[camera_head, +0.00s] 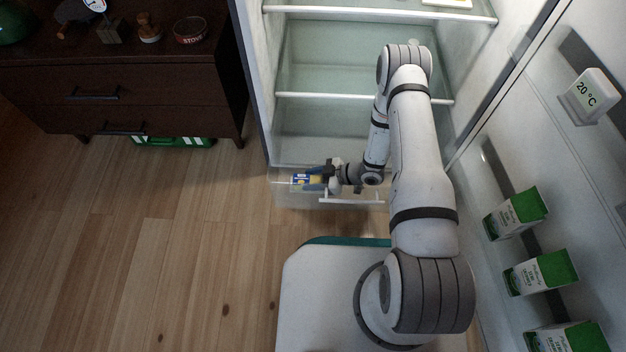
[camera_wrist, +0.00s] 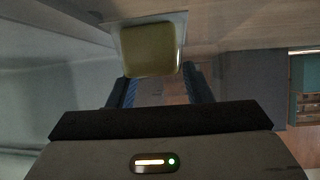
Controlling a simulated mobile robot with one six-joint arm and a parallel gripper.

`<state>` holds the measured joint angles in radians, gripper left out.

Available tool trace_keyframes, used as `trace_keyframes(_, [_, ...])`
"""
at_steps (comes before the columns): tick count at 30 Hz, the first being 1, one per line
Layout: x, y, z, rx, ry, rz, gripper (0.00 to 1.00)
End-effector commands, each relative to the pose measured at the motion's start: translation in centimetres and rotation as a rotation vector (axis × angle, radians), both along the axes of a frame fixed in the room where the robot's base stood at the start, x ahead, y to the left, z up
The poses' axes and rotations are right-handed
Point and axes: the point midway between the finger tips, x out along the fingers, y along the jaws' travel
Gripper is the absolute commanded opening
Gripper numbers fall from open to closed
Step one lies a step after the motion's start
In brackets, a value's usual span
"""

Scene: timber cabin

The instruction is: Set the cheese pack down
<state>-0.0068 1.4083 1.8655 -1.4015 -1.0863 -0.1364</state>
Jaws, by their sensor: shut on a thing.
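The cheese pack (camera_head: 301,179) is small, with a blue and yellow label, and sits at the tip of my gripper (camera_head: 318,178) in the head view. In the wrist view the pack (camera_wrist: 148,50) shows as a yellow block in a clear wrapper between the two fingers of my gripper (camera_wrist: 158,82). My gripper is shut on it. The pack is in front of the open fridge, around the height of the clear bottom drawer (camera_head: 290,199). I cannot tell whether the pack touches the drawer.
The fridge's glass shelves (camera_head: 340,97) rise behind my arm. Its open door on the right holds several green-and-white cartons (camera_head: 516,213) and a 20 °C display (camera_head: 588,95). A dark dresser (camera_head: 115,95) stands at left. The wooden floor (camera_head: 140,250) between is clear.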

Motion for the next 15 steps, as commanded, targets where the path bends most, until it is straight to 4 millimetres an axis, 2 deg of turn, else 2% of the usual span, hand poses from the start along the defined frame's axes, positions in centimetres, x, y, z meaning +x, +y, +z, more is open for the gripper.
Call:
trace_keyframes(7, [0.03, 0.01, -0.09, 0.001, 0.000, 0.000, 0.11])
trace_keyframes(8, [0.03, 0.00, -0.10, 0.000, 0.000, 0.000, 0.47])
trace_keyframes(15, [0.03, -0.01, -0.08, 0.000, 0.000, 0.000, 0.66])
